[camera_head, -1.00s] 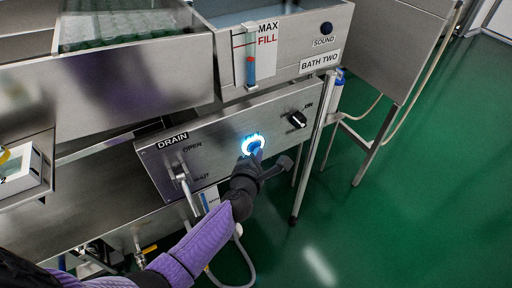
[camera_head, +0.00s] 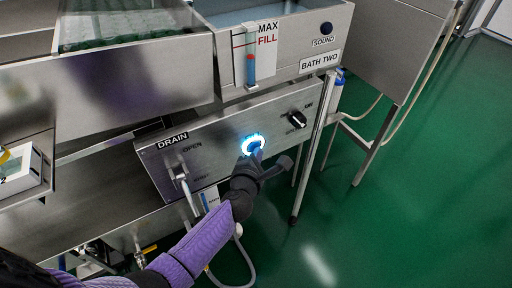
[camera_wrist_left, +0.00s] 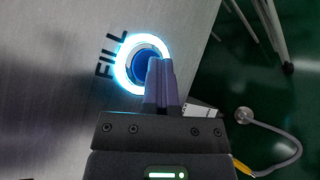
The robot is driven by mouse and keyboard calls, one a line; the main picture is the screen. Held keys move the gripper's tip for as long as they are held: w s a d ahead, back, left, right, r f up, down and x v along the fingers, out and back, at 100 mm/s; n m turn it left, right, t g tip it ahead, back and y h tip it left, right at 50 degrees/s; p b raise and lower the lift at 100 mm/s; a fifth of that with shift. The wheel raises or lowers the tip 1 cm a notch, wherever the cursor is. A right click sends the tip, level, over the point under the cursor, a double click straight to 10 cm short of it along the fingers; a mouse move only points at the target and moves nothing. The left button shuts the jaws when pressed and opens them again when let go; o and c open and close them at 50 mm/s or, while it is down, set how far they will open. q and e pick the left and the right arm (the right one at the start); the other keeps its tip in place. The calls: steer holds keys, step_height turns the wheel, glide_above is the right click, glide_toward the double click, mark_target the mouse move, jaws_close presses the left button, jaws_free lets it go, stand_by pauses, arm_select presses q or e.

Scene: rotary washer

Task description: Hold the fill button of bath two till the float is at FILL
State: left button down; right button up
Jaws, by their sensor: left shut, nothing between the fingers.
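The fill button (camera_head: 252,143) is blue inside a glowing ring on the front panel of bath two. In the left wrist view the FILL lettering stands beside the button (camera_wrist_left: 142,62). My left gripper (camera_head: 255,156) is shut and empty, its fingertips (camera_wrist_left: 158,72) at the button's face, covering part of it. They appear to touch it. The level gauge (camera_head: 250,70) holds blue liquid, with a small red float (camera_head: 250,57) a little below the FILL mark (camera_head: 267,40). My right gripper is not in view.
The drain lever (camera_head: 181,172) is on the same panel, left of the button. A black knob (camera_head: 297,119) sits to the right. The sound button (camera_head: 326,28) is above.

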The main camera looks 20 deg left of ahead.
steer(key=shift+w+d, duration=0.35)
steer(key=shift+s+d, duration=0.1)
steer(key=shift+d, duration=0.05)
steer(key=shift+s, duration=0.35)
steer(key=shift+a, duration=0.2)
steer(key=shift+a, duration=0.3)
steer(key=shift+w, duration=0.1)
